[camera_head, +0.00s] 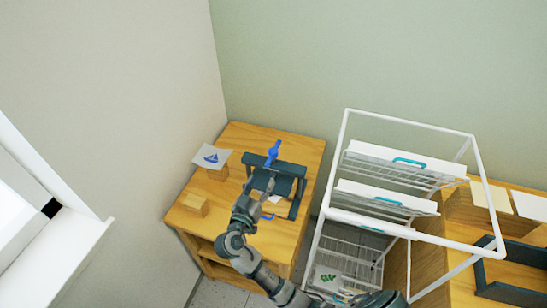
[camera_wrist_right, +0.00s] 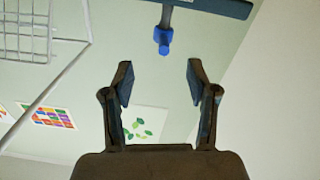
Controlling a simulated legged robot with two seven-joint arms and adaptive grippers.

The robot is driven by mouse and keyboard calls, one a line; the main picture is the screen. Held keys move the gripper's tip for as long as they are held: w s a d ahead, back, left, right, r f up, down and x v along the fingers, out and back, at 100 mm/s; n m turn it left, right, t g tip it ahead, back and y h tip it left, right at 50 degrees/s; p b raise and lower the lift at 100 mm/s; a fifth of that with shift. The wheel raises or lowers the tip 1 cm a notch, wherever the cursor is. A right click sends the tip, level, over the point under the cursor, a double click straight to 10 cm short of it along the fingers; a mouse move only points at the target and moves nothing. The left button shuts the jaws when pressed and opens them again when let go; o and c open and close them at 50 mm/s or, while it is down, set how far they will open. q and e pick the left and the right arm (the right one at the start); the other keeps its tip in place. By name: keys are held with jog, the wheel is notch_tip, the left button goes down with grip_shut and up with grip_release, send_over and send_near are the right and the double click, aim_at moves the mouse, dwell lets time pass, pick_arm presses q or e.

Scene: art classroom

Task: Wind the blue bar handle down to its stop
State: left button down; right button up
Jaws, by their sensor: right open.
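The blue bar handle (camera_head: 273,152) sticks up from the top of a dark teal press (camera_head: 294,200) on the wooden table. In the right wrist view the blue handle end (camera_wrist_right: 164,40) is on a dark stem, beyond the fingertips and roughly centred between them. My right gripper (camera_head: 262,186) is in front of the press, below the handle in the picture. In the right wrist view my right gripper (camera_wrist_right: 160,78) is open and empty, apart from the handle. My arm hides part of the press. My left gripper is not in view.
The wooden table (camera_head: 310,150) also holds a card with a blue boat (camera_head: 211,157) and a wooden block (camera_head: 195,205). A white wire drying rack (camera_head: 343,150) stands close on the right. Walls are behind and to the left of the table.

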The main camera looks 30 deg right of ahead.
aim_at(272, 157)
jog(key=p+x, duration=0.1)
jog(key=x, duration=1)
jog(key=shift+w+a, duration=0.1)
jog(key=shift+w, duration=0.1)
jog(key=shift+f, duration=0.1)
jog(key=shift+a+r, duration=0.2)
jog(key=shift+a, duration=0.25)
jog(key=c, duration=0.7)
jog(key=shift+s+a+r, duration=0.1)
grip_shut()
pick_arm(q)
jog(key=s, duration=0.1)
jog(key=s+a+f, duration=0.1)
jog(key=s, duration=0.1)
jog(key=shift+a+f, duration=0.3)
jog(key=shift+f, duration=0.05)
